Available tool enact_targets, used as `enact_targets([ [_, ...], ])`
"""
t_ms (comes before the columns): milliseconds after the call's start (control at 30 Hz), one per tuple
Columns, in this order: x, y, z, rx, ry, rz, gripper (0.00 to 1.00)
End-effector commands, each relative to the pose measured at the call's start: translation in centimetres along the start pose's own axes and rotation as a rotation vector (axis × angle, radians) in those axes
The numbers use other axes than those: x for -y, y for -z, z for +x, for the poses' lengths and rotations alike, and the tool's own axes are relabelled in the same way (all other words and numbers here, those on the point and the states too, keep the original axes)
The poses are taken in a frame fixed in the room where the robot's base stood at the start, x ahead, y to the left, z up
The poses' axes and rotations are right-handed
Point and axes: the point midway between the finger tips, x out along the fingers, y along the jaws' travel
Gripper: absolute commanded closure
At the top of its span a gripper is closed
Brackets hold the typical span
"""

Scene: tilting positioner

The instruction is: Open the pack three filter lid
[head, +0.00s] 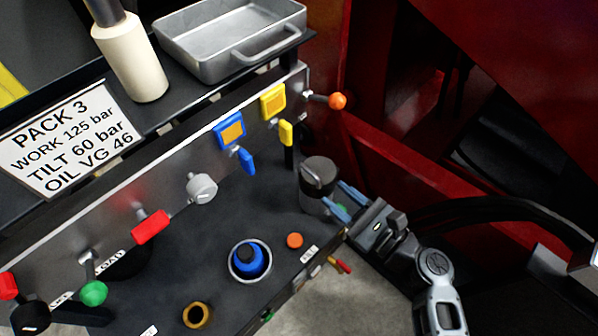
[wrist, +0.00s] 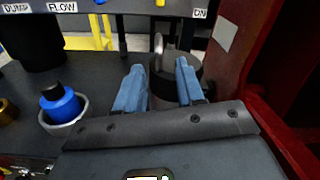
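The filter (head: 311,202) is an upright grey cylinder at the right end of the dark panel top. Its dark round lid (head: 319,170) is seated on it. In the wrist view the lid (wrist: 183,65) stands behind and between the fingers, partly covered by the right one. My gripper (head: 335,196) comes in from the right, its blue fingers apart and level at the cylinder's side. In the wrist view the gripper (wrist: 160,68) is open with a gap between the fingers. I cannot tell whether a finger touches the cylinder.
A sign (head: 70,138) reads PACK 3. A blue cap (head: 249,259) in a ring, an orange button (head: 294,241) and a brass fitting (head: 197,315) sit on the panel top. Several coloured levers line the back. A grey tray (head: 230,40) stands behind; a red wall (head: 400,170) is close right.

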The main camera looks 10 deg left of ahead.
Motion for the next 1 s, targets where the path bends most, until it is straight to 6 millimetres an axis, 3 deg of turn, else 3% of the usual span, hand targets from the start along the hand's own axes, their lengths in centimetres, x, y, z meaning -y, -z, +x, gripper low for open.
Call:
enact_targets([
  [267,0.6,-0.8,2.5,0.045,-0.011,0.053,0.62],
  [633,0.5,-1.0,7.7,0.044,-0.009,0.05,0.62],
  [1000,0.5,-1.0,8.7,0.042,-0.007,0.05,0.62],
])
